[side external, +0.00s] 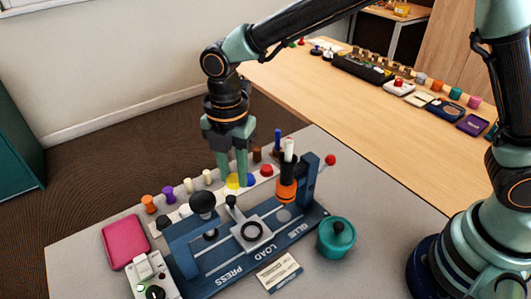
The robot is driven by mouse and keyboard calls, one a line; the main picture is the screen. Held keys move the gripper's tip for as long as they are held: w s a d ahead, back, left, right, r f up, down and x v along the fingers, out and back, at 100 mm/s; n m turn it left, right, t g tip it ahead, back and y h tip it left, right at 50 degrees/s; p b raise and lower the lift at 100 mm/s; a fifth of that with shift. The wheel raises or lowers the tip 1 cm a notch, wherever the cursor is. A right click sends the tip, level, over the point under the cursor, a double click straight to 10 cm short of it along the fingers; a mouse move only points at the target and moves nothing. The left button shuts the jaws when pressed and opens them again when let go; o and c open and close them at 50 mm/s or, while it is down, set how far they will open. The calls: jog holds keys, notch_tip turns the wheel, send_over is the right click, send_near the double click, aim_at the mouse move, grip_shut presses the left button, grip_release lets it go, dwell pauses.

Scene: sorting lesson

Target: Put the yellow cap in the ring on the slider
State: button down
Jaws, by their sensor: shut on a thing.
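The yellow cap (233,184) is between the fingertips of my gripper (233,177), low at the row of caps behind the blue press. My gripper is shut on it, with the fingers pointing down. I cannot tell whether the cap still touches the strip under it. The slider (240,242) is a light grey plate on the blue press base, nearer the camera than the cap. The dark ring (251,231) lies on the slider and looks empty. My gripper is behind it and a little to its left.
A blue cap (249,180) sits close by the right fingertip. A red cap (266,170) and a cream cap (207,176) flank the spot. The press has a black knob (202,203) and an orange bottle (287,187). A teal pot (336,238) stands right.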

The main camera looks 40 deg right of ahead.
jog(key=n, duration=0.2)
send_near(252, 232)
jog(key=shift+f, duration=2.95)
jog(key=shift+f, duration=0.25)
jog(key=shift+c, duration=0.7)
grip_release()
jog(key=shift+r, duration=0.1)
notch_tip(252, 232, up, 7)
dwell(0.4)
